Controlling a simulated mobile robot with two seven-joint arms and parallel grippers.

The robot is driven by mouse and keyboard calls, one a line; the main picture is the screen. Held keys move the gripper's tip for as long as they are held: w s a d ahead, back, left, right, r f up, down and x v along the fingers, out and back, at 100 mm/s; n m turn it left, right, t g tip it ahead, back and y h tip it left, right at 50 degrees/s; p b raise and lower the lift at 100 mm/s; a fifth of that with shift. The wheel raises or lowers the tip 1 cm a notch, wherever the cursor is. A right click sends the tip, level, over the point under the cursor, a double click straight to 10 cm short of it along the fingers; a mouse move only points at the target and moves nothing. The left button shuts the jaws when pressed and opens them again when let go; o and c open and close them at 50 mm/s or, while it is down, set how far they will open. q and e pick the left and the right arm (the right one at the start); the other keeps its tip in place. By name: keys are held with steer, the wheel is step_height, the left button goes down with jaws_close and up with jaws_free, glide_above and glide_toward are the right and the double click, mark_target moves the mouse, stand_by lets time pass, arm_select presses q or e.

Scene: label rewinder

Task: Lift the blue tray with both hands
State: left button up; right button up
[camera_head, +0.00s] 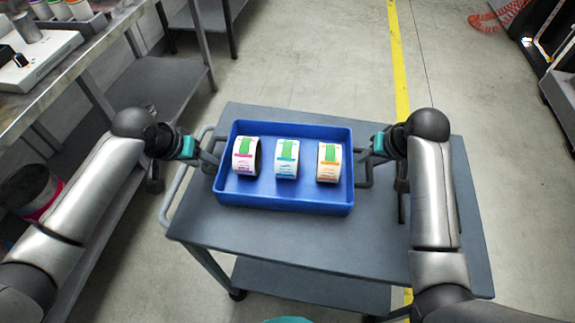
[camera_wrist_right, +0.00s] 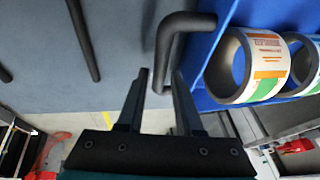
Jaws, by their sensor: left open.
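The blue tray (camera_head: 283,198) rests on the grey cart and holds three label rolls: one with purple print (camera_head: 245,156), one blue (camera_head: 287,159) and one orange (camera_head: 328,162). A dark handle sticks out at each end. My left gripper (camera_head: 209,157) is at the left handle and open; whether it touches the handle is too small to tell. My right gripper (camera_head: 371,157) is at the right handle. In the right wrist view its fingers (camera_wrist_right: 157,100) are apart, with the dark handle (camera_wrist_right: 163,60) reaching between them. The tray's blue side (camera_wrist_right: 205,60) shows beside it.
The grey cart (camera_head: 300,226) has free top around the tray and a push bar (camera_head: 172,195) at left. A metal workbench (camera_head: 85,45) with spools stands at upper left. A yellow floor line (camera_head: 397,60) runs behind the cart. Dark equipment stands at far right.

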arm_select(q)
steer(key=shift+x, duration=1)
arm_select(e)
steer(key=shift+x, duration=0.95)
arm_select(q)
steer(key=c, duration=0.6)
arm_select(e)
jaws_close()
arm_select(q)
jaws_close()
arm_select(e)
steer(key=shift+r, duration=0.1)
